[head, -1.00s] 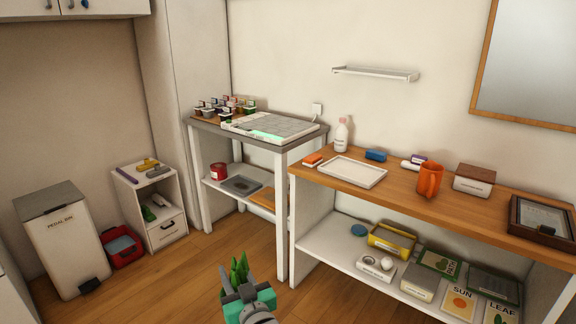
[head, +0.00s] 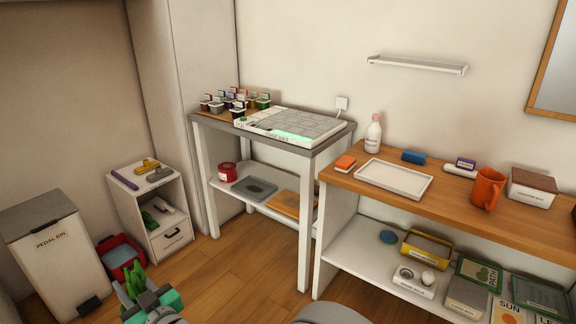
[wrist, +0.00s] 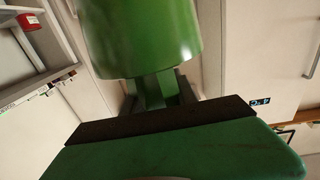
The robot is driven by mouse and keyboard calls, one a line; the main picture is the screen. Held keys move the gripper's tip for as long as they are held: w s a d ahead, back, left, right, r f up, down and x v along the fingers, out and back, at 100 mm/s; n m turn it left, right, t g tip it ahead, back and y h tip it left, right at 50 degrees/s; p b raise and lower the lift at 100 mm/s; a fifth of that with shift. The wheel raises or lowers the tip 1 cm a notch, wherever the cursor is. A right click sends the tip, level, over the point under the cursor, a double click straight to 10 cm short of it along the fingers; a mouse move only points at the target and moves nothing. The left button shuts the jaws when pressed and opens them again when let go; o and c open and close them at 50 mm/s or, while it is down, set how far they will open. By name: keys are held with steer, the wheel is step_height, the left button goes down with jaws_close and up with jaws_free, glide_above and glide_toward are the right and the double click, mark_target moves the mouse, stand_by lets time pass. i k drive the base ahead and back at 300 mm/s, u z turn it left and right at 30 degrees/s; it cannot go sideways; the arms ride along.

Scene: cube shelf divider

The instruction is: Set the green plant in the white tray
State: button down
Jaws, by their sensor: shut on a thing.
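The green plant (head: 131,283) has upright pointed leaves and shows at the bottom left of the head view. My gripper (head: 148,299) is shut on it, well out in front of the wooden bench. In the wrist view, a smooth green rounded body (wrist: 140,35), seemingly part of the plant, fills the top middle, just beyond my gripper (wrist: 155,95). The white tray (head: 394,179) is shallow, rectangular and empty. It lies on the wooden bench top, right of and far behind my gripper.
An orange block (head: 345,162), white bottle (head: 373,133), blue block (head: 413,157) and orange mug (head: 487,188) stand around the tray. A grey-topped table (head: 318,146) adjoins the bench on the left. A pedal bin (head: 55,245) and red bin (head: 122,258) stand left. Some floor between is clear.

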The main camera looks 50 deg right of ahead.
mark_target(402, 179)
steer(key=z, duration=0.3)
steer(key=i, duration=0.85)
steer(key=z, duration=1.15)
steer(key=i, duration=0.5)
steer(key=z, duration=0.4)
